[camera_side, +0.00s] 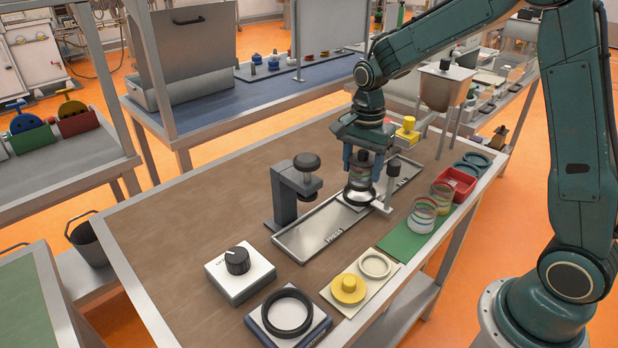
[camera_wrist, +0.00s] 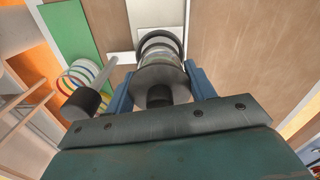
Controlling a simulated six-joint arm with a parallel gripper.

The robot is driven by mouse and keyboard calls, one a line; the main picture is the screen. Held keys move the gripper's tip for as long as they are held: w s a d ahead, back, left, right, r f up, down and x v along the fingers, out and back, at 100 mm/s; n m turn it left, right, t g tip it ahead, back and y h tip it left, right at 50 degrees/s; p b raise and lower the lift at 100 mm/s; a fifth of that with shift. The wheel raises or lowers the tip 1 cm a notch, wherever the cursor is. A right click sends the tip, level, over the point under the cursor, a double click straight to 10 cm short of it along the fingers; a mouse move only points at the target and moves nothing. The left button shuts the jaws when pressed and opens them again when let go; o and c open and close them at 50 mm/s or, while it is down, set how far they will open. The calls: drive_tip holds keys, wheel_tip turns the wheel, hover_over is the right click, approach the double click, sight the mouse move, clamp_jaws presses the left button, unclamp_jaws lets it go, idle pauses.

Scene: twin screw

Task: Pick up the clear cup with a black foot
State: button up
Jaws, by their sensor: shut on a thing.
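The clear cup with a black foot (camera_side: 358,192) is upright below my gripper, over the long metal tray (camera_side: 300,240). My gripper (camera_side: 362,165) points down and is shut on the cup, one blue finger on each side. In the wrist view my gripper (camera_wrist: 160,78) has the clear cup (camera_wrist: 162,54) between its blue fingers, with a dark round part nearest the camera. I cannot tell whether the cup's foot touches the tray.
A grey stand with a black knob (camera_side: 285,190) rises left of the cup. A dark-topped post (camera_side: 393,168) is close on the right. Cups with coloured rings (camera_side: 422,215) stand on a green mat (camera_side: 403,243). A white dial box (camera_side: 240,274) is at the front; the left tabletop is bare.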

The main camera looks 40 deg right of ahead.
wheel_tip(320, 180, up, 17)
drive_tip(key=shift+f, duration=0.2)
idle(0.7)
wheel_tip(320, 180, up, 5)
drive_tip(key=s+a+n, duration=0.3)
drive_tip(key=s+a, duration=0.1)
drive_tip(key=a, duration=0.7)
drive_tip(key=s+a+n, duration=0.3)
drive_tip(key=s+a, duration=0.1)
drive_tip(key=a, duration=0.7)
drive_tip(key=s+a+n, duration=0.3)
drive_tip(key=s+a, duration=0.1)
drive_tip(key=a, duration=0.7)
wheel_tip(320, 180, down, 16)
drive_tip(key=shift+w+d, duration=0.25)
drive_tip(key=shift+d, duration=0.15)
drive_tip(key=shift+f, duration=0.2)
